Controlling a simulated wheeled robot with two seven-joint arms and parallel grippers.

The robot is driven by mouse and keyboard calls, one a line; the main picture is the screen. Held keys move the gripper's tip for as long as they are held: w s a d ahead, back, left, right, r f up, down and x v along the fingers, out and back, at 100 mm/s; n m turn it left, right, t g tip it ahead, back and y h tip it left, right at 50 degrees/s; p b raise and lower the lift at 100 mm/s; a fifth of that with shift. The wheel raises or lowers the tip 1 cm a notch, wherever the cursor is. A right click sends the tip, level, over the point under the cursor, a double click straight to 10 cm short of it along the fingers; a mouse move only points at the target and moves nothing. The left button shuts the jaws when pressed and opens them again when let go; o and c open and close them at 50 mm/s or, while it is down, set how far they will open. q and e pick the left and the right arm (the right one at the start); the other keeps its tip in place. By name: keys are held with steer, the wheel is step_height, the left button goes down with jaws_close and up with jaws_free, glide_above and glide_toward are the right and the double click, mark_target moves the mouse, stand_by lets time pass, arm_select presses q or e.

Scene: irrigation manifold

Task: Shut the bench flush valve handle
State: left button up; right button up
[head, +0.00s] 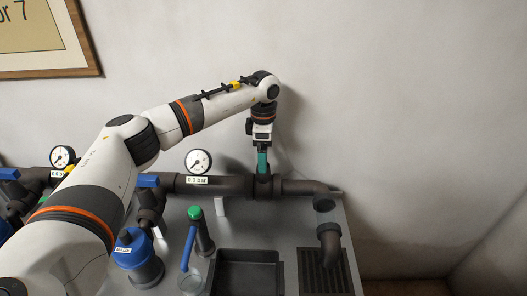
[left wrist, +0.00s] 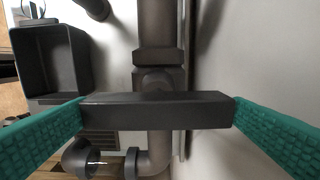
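The flush valve handle, a dark grey bar (left wrist: 158,111), lies across the pipe in the left wrist view, roughly at right angles to it. My left gripper (left wrist: 158,105) has its two teal fingers wide apart, one at each end of the bar. The fingertips look very close to the bar's ends; I cannot tell whether they touch. In the head view my left gripper (head: 262,174) points down at the dark manifold pipe, right of the 0,0 bar gauge. The fingers hide most of the handle there. My right gripper is not in view.
The manifold pipe (head: 300,187) runs along the wall and bends down to a drain grate (head: 322,272). A black tray (head: 247,256), a blue filter (head: 137,257), a blue-handled tap with a green top (head: 200,232) and a pressure gauge (head: 198,161) are near. The wall stands close behind.

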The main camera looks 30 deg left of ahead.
arm_select(q)
steer(key=shift+r, duration=0.4)
step_height(320, 180, up, 11)
steer(key=b, duration=0.2)
steer(key=shift+r, duration=0.15)
step_height(320, 180, up, 3)
steer(key=p, duration=0.3)
stand_by(0.4)
stand_by(0.4)
